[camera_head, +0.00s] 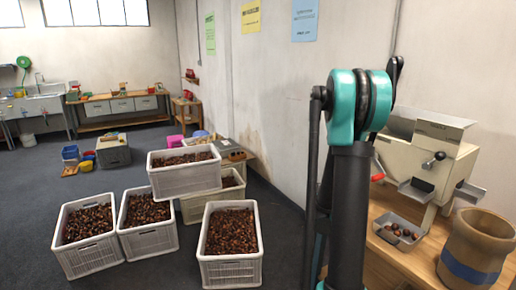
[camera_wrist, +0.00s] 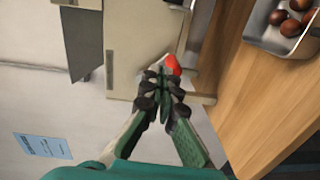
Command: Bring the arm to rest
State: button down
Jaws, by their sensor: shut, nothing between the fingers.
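My gripper (camera_wrist: 161,75) shows in the wrist view with its dark fingertips together and nothing between them. Behind the fingertips is a red knob (camera_wrist: 173,64) on the cream machine (camera_wrist: 135,45); I cannot tell whether they touch. In the head view my arm stands folded upright right of centre, and the gripper itself is hidden. The machine (camera_head: 420,150) stands on the wooden bench to the right of my arm.
A metal tray (camera_head: 385,228) with several chestnuts and a brown container with a blue band (camera_head: 475,250) are on the bench (camera_head: 395,262). White crates (camera_head: 232,272) of chestnuts stand on the floor at left. A wall is behind my arm.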

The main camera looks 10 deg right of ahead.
jog(key=s+a+f+m+g+y, duration=0.1)
jog(key=s+a+f+y, duration=0.4)
jog(key=a, duration=0.5)
jog(key=s+a+f+m+g+y, duration=0.1)
jog(key=s+a+f+y, duration=0.3)
jog(key=s+a, duration=0.6)
jog(key=s+a+f+m+y, duration=0.2)
jog(key=s+a+f+y, duration=0.3)
jog(key=a, duration=0.6)
jog(key=shift+s+a+f+g+y, duration=0.15)
jog(key=shift+s+f+g+y, duration=0.2)
jog(key=shift+s+y, duration=0.7)
